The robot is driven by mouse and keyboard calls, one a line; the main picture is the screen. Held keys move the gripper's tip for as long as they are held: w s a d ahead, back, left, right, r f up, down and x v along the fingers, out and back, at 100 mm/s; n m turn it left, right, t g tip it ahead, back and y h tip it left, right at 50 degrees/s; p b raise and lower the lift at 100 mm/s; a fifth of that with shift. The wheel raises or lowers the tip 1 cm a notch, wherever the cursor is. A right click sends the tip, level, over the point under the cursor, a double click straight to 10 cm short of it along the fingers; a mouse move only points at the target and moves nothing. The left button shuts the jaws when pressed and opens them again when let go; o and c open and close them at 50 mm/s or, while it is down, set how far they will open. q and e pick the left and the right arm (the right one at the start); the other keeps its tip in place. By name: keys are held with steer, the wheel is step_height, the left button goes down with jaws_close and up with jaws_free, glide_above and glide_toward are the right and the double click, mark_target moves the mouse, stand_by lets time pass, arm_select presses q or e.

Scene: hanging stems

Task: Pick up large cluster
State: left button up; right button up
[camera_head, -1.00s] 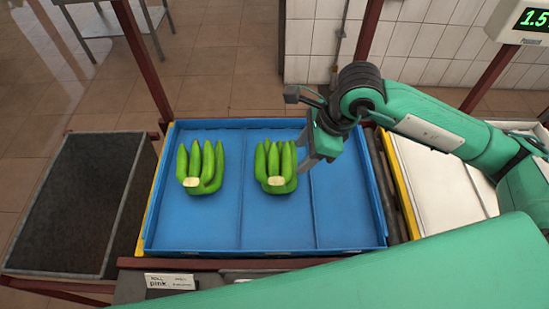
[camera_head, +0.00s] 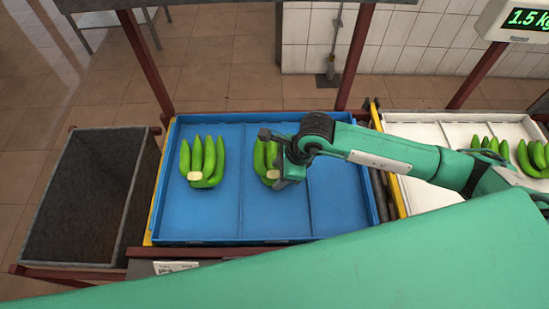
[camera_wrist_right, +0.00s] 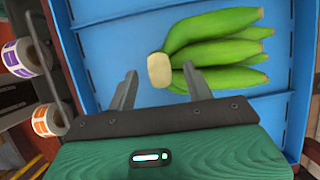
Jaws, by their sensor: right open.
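Two green banana clusters lie in the blue tray (camera_head: 335,225). The left cluster (camera_head: 209,160) is in full view with its pale cut crown towards me. The middle cluster (camera_head: 260,157) is partly hidden by my right gripper (camera_head: 284,180), which is over its right side near the crown. In the right wrist view my right gripper (camera_wrist_right: 161,82) is open. The pale crown of the middle cluster (camera_wrist_right: 225,48) sits between and just beyond its fingertips, with nothing gripped. I cannot tell for sure which cluster is larger. My left gripper is not in view.
A dark, empty-looking bin (camera_head: 85,195) stands left of the tray. A white tray (camera_head: 425,195) with more banana clusters (camera_head: 535,156) is on the right. A scale display (camera_head: 527,18) reads 1.5. Label rolls (camera_wrist_right: 45,120) show in the wrist view. The blue tray's right compartment is clear.

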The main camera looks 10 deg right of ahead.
steer(key=shift+f, duration=0.1)
jaws_close()
steer(key=shift+w, duration=0.1)
steer(key=shift+r, duration=0.2)
